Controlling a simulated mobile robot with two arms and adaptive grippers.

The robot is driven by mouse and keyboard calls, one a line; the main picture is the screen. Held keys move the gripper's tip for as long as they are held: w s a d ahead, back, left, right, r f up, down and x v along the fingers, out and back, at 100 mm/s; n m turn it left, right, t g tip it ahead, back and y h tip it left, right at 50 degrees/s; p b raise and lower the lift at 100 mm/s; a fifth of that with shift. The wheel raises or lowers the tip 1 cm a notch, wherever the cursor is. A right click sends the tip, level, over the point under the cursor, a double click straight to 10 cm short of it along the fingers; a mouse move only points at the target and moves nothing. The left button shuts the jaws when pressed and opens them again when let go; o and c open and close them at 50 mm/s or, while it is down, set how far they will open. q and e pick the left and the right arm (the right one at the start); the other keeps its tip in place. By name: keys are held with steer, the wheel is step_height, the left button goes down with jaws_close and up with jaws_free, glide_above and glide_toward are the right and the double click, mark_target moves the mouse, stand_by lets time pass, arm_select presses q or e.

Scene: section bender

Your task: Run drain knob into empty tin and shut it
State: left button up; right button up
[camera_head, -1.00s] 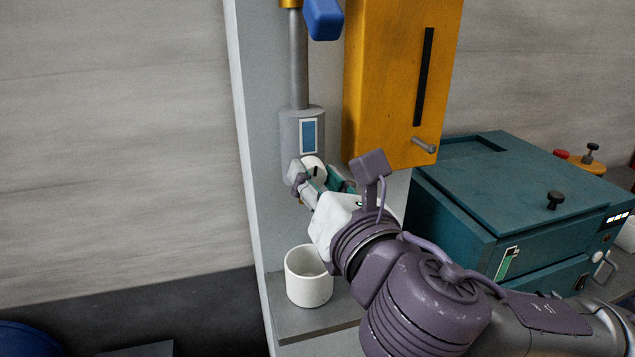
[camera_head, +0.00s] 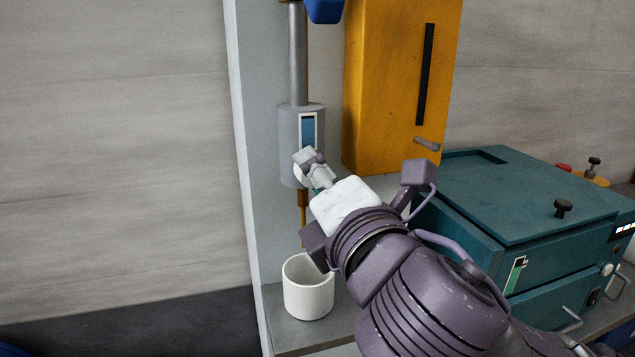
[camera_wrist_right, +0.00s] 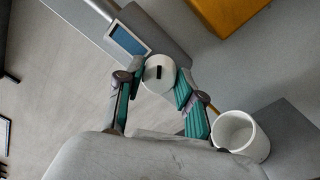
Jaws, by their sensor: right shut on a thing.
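The drain knob (camera_head: 299,174) is a white disc on the front of a grey cylinder (camera_head: 290,130) with a blue window. In the right wrist view the knob (camera_wrist_right: 158,76) shows a black mark. My right gripper (camera_head: 312,172) is shut on the knob, with its fingers (camera_wrist_right: 157,92) on either side of it. A brass spout (camera_head: 303,198) hangs below the cylinder, and a thin brown line runs down from it toward the tin. The white tin (camera_head: 308,290) stands upright and open-topped on the ledge below; its inside bottom is hidden. My left gripper is out of view.
A yellow-orange box (camera_head: 390,90) with a black slot and a peg is right of the cylinder. A teal machine (camera_head: 520,190) with a black knob stands farther right. The grey ledge (camera_head: 285,336) holds the tin. The wall on the left is bare.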

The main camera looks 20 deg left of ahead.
steer(key=shift+m, duration=0.4)
steer(key=o, duration=1.1)
steer(key=shift+o, duration=0.2)
steer(key=shift+s+d, duration=0.1)
steer(key=v, duration=0.7)
steer(key=shift+s+d, duration=0.1)
